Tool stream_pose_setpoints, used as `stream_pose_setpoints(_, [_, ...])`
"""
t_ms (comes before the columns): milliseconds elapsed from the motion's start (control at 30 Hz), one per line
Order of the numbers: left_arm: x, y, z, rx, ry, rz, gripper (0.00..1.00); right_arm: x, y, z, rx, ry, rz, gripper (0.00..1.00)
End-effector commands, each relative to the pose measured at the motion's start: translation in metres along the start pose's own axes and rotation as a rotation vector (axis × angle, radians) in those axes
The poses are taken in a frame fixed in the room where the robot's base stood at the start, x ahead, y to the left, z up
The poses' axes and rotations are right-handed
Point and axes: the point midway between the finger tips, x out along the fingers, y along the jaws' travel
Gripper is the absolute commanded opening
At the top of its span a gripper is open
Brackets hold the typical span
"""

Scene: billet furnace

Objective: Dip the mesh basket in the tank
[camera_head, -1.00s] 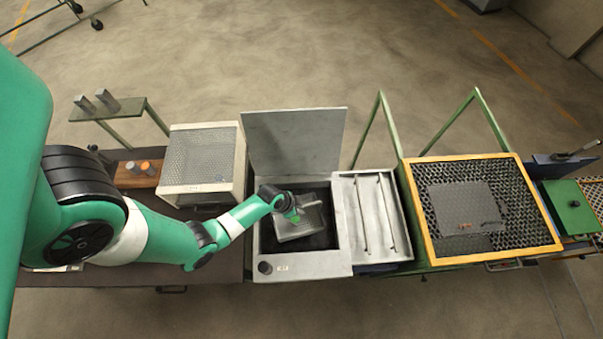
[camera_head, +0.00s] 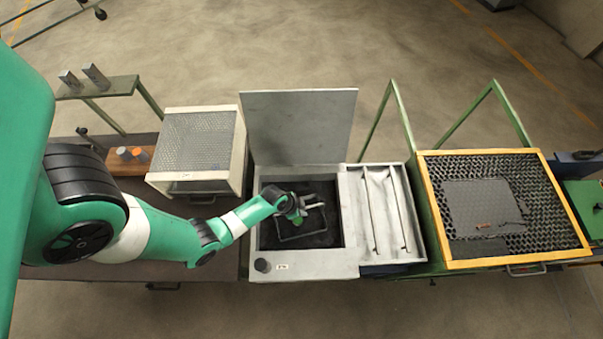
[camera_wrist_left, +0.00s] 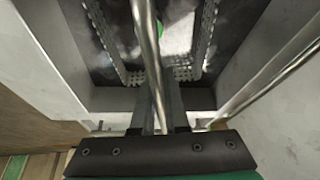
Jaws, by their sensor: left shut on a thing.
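The tank (camera_head: 350,243) is a grey open box with dark contents and a raised lid (camera_head: 299,126) at its back. The mesh basket (camera_head: 303,238) is down inside the tank opening, mostly sunk in the dark contents, with its rim outline showing. My left gripper (camera_head: 300,213) is over the opening, shut on the basket's handle. In the left wrist view the metal handle (camera_wrist_left: 150,50) runs between the fingers, and the perforated basket wall (camera_wrist_left: 205,40) shows below, inside the tank walls. My right gripper is not in view.
A drain tray with rods (camera_head: 385,215) adjoins the tank's right side. Further right is a yellow-framed grate table (camera_head: 435,215) with a dark plate on it. A mesh-topped white box (camera_head: 195,150) stands left of the tank. A shelf with two grey blocks (camera_head: 95,76) is at far left.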

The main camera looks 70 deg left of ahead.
Motion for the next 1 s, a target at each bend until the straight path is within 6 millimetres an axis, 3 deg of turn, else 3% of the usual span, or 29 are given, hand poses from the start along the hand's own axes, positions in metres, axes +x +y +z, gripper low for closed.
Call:
stream_pose_setpoints(700, [0.072, 0.006, 0.023, 0.012, 0.004, 0.004, 0.00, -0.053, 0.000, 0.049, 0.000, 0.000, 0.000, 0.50])
stream_pose_setpoints(1000, [0.085, 0.008, 0.028, 0.015, 0.004, 0.005, 0.00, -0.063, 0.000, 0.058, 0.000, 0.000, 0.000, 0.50])
